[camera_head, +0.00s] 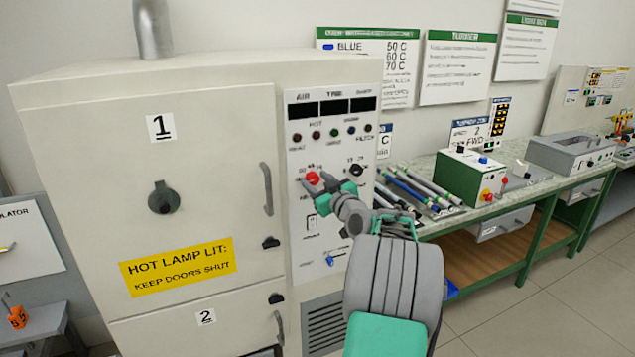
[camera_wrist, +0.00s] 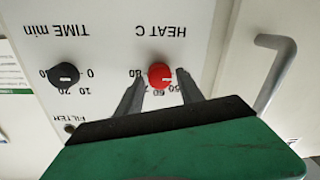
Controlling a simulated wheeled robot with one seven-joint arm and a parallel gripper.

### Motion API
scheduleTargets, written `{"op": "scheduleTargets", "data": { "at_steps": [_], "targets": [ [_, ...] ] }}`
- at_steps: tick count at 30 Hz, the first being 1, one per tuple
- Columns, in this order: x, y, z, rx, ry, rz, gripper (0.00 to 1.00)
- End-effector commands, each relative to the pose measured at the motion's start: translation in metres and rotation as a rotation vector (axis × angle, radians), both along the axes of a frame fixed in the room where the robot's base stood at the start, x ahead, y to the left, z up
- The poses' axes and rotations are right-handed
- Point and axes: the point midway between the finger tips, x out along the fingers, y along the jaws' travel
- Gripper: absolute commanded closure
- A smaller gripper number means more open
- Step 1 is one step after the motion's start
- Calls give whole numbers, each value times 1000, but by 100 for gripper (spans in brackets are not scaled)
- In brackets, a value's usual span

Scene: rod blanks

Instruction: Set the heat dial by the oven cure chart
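The red HEAT C dial (camera_head: 312,178) is on the oven's control panel. It also shows in the wrist view (camera_wrist: 160,76), where the panel appears upside down, with printed numbers around it. My gripper (camera_wrist: 159,78) is open, with one finger on each side of the dial and a small gap visible beside it. In the head view my gripper (camera_head: 330,187) is at the panel, partly covering the dial area. The dial's exact setting is not clear. The oven cure chart (camera_head: 395,68) hangs on the wall behind; its BLUE row reads 50 C, with 60 C and 70 C below.
The black TIME min dial (camera_wrist: 64,75) sits beside the heat dial. The oven (camera_head: 90,130) has door handles (camera_head: 267,189) projecting near the panel. Right of it, a green bench (camera_head: 525,200) carries several rods (camera_head: 415,185) and a green box (camera_head: 470,175).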

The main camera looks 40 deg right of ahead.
Motion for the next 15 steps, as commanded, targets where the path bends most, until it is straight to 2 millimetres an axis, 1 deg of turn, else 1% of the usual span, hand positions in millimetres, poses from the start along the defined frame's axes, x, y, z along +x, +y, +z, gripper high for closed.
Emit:
{"op": "scheduleTargets", "data": {
  "at_steps": [1,2,15],
  "targets": [
    [0,0,0,0,0,0,60],
    [0,0,0,0,0,0,63],
    [0,0,0,0,0,0,99]
  ]
}}
